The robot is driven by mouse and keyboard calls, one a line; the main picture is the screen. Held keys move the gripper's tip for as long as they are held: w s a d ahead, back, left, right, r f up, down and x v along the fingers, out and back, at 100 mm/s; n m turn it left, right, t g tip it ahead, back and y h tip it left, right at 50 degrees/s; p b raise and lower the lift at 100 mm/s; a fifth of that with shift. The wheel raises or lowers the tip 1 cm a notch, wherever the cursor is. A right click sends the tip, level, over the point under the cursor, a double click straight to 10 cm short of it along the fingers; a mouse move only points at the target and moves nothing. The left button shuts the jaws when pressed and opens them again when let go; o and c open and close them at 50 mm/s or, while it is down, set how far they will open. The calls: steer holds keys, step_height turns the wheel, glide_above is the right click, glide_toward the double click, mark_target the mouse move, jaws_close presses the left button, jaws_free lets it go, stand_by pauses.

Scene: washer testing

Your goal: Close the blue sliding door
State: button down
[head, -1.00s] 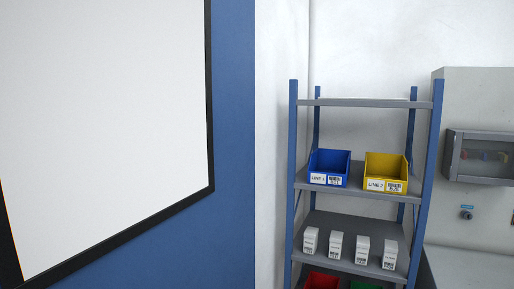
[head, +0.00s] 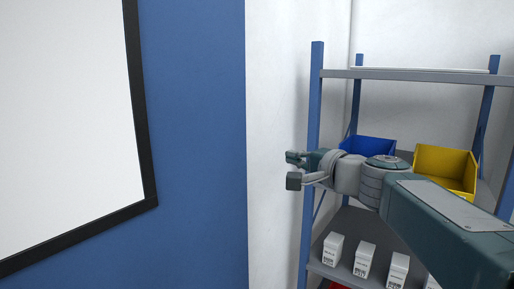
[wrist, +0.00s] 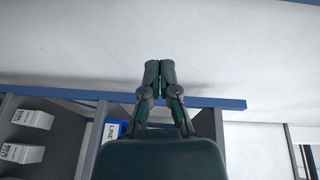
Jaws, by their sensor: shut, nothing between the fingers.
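The blue sliding door (head: 197,140) fills the left of the head view, with a black-framed white pane (head: 65,110) in it. Its right edge runs straight up and down against the white wall. No handle shows on it in this view. My gripper (head: 294,169) is to the right of that edge, apart from the door in the picture, with its fingers pointing left. In the wrist view my gripper (wrist: 159,70) has its fingertips together and empty, in front of the white wall. A thin blue strip at the top right there may be the door; I cannot tell.
A shelf rack with a blue post (head: 314,130) stands at the right, close behind my arm. It holds a blue bin (head: 368,146), a yellow bin (head: 445,167) and several white boxes (head: 364,259). The white wall (head: 275,110) between door and rack is bare.

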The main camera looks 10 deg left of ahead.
steer(key=shift+m+t, duration=0.4)
steer(key=shift+m, duration=0.1)
steer(key=x, duration=0.4)
steer(key=r+x, duration=0.1)
steer(key=x, duration=0.7)
steer(key=shift+w+d+r, duration=0.15)
steer(key=shift+w+r, duration=0.05)
steer(key=shift+r, duration=0.1)
steer(key=shift+s+a, duration=0.2)
steer(key=shift+s, duration=0.45)
steer(key=shift+s+a, duration=0.2)
steer(key=shift+s, duration=0.45)
steer(key=shift+s+a, duration=0.2)
steer(key=shift+s, duration=0.45)
steer(key=shift+s, duration=0.1)
